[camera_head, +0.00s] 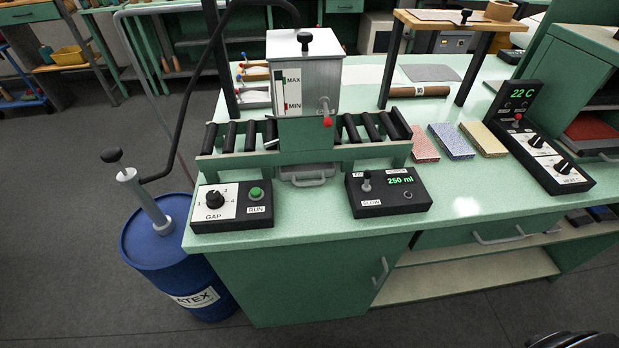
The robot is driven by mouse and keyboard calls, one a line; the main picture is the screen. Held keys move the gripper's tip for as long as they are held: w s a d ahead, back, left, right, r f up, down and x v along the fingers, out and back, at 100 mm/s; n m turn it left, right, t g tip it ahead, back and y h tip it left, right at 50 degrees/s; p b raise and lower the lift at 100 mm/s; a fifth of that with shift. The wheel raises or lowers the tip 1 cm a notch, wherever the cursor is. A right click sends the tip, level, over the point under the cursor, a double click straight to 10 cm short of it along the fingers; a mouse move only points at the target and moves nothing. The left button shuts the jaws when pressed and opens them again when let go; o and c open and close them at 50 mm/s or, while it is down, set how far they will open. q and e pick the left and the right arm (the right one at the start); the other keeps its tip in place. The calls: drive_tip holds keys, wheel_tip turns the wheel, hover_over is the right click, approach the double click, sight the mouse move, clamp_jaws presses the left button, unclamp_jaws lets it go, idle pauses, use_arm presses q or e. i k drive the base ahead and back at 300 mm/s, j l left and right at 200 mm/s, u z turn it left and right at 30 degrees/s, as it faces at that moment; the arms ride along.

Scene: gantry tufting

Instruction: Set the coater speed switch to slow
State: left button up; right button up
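The coater speed switch (366,180) is a small dark toggle lever on the left part of a black control box (405,206) at the front of the green bench. A "SLOW" label (371,203) lies just below its base. Another label above it is partly covered by the lever and cannot be fully read. The lever's knob shows at the upper end, on the side away from "SLOW"; its exact tilt is hard to tell. The box's display (400,181) reads 250 ml.
The gap and run box (232,206) stands to the left. The roller coater with its metal hopper (304,75) stands behind. Coloured sample pieces (451,141) and a 22 C control box (545,154) are to the right. A blue drum (165,262) stands left of the bench.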

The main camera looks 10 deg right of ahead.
sight(366, 174)
drive_tip(key=k+j+z, duration=0.1)
drive_tip(key=z, duration=0.3)
drive_tip(key=k+j+z, duration=0.2)
drive_tip(key=z, duration=0.2)
drive_tip(key=k+j+z, duration=0.15)
drive_tip(key=z, duration=0.25)
drive_tip(key=k+j, duration=0.05)
drive_tip(key=j, duration=0.05)
